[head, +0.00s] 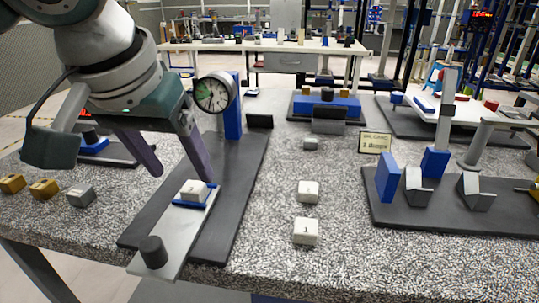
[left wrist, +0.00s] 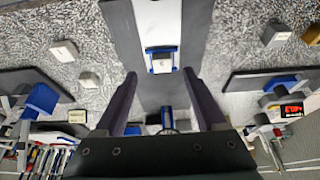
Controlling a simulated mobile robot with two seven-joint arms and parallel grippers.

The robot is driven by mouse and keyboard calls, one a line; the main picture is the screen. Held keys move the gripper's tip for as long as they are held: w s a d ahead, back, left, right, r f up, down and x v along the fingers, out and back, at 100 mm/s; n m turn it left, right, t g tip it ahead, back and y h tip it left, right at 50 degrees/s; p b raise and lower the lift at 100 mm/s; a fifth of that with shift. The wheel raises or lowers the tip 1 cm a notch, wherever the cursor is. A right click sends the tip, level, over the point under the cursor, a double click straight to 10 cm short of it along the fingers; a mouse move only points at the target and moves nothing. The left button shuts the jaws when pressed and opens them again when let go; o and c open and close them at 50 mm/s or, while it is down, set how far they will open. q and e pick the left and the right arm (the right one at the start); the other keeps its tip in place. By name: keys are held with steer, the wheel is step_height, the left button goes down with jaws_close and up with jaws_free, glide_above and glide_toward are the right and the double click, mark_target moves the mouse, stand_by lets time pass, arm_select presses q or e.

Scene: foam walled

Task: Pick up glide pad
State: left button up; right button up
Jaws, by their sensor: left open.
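No label names the glide pad. A small white block (head: 194,188) sits in a blue-edged holder on a light grey slide plate (head: 165,238), on a dark base with a dial gauge (head: 212,93); this may be the pad. The white block (left wrist: 162,65) also shows in the left wrist view, just beyond the fingertips. My left gripper (head: 180,174) is open and empty, its two dark fingers pointing down above and behind the block, apart from it. In the left wrist view the fingers (left wrist: 160,74) are spread wide. My right gripper is in neither view.
Loose white blocks (head: 306,231) (head: 308,191) and a smaller grey block (head: 310,144) lie right of the dark base. Gold blocks (head: 44,188) and a grey block (head: 80,195) lie left. A dark fixture (head: 460,217) with blue uprights stands right. The speckled front right is clear.

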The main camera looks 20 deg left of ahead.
mark_target(192, 188)
arm_select(q)
steer(key=x, duration=0.2)
steer(key=b+x, duration=0.1)
steer(key=x, duration=0.2)
steer(key=shift+w+a+f, duration=0.2)
steer(key=shift+w+a, duration=0.05)
jaws_close()
stand_by(0.4)
